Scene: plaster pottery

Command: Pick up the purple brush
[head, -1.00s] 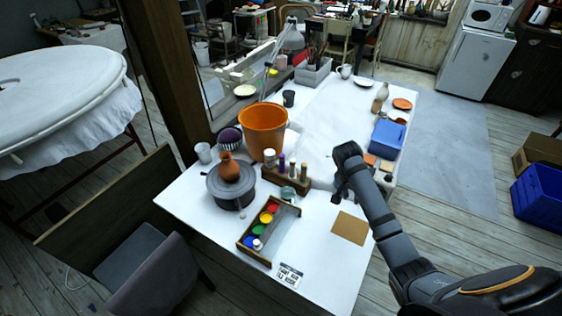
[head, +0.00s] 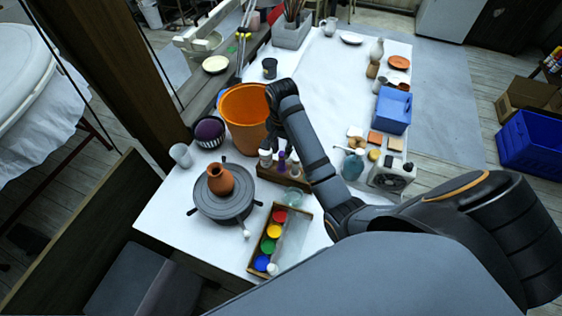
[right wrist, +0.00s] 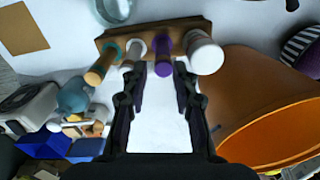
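The purple brush (head: 282,161) stands in a small wooden rack (head: 268,175) on the white table. In the right wrist view the purple brush (right wrist: 163,56) shows between the tips of my right gripper (right wrist: 161,70), near the right fingertip. The fingers are apart with nothing held; I cannot tell whether the tips are level with the brush or short of it. In the head view my right gripper (head: 276,130) is above the rack beside the orange bucket, partly hidden by its own arm. My left gripper is not in view.
In the wrist view a white jar (right wrist: 203,52) stands right of the brush, with other handles to its left. The orange bucket (right wrist: 275,125) is close on the right. A turntable with a clay vase (head: 220,180) and a paint tray (head: 256,250) are nearer the table's front.

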